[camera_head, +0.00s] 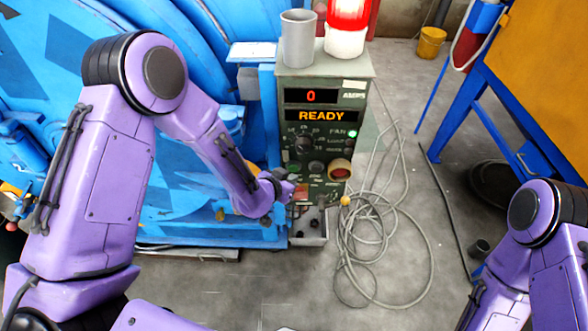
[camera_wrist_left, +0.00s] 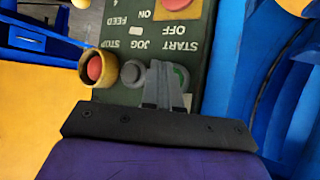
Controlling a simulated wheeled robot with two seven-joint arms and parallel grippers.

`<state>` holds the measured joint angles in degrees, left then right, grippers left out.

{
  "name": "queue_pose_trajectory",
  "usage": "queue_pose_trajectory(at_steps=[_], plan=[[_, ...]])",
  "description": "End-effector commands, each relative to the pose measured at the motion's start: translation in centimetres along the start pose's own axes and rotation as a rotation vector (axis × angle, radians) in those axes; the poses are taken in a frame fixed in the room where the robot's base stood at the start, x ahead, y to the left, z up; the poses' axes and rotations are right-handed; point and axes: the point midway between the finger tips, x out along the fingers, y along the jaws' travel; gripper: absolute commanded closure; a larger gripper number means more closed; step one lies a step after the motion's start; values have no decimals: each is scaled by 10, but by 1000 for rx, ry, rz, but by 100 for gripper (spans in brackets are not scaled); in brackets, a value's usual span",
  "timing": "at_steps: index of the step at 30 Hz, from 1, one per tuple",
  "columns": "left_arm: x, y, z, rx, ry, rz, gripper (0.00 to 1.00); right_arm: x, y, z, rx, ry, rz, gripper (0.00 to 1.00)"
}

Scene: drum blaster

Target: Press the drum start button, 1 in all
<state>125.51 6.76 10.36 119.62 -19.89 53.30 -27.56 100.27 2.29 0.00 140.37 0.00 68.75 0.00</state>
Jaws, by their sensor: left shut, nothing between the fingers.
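The dark green control box (camera_head: 355,100) stands in the middle of the head view, with a lit "0" and "READY" on its displays. In the left wrist view the panel appears upside down. The green start button (camera_wrist_left: 184,76) sits by the START label, partly hidden by my left gripper (camera_wrist_left: 164,68). The fingers are shut and empty, with their tips over or just beside the button; I cannot tell whether they touch it. In the head view my left gripper (camera_head: 288,188) is at the panel's lower left. My right gripper is out of view; only its arm shows.
A grey jog button (camera_wrist_left: 133,74) and a red stop button (camera_wrist_left: 95,68) in a yellow collar sit beside the start button. A red lamp (camera_head: 348,14) and a grey cup (camera_head: 298,40) stand on the box. The blue drum machine (camera_head: 215,50) is left; cables (camera_head: 400,235) lie right.

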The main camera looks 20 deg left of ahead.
Motion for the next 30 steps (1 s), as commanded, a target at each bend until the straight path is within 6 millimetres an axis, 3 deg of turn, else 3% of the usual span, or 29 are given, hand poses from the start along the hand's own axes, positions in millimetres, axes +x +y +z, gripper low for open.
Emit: queue_pose_trajectory(at_steps=[30], plan=[[6, -5, -5, -1, 0, 0, 100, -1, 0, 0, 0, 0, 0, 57]])
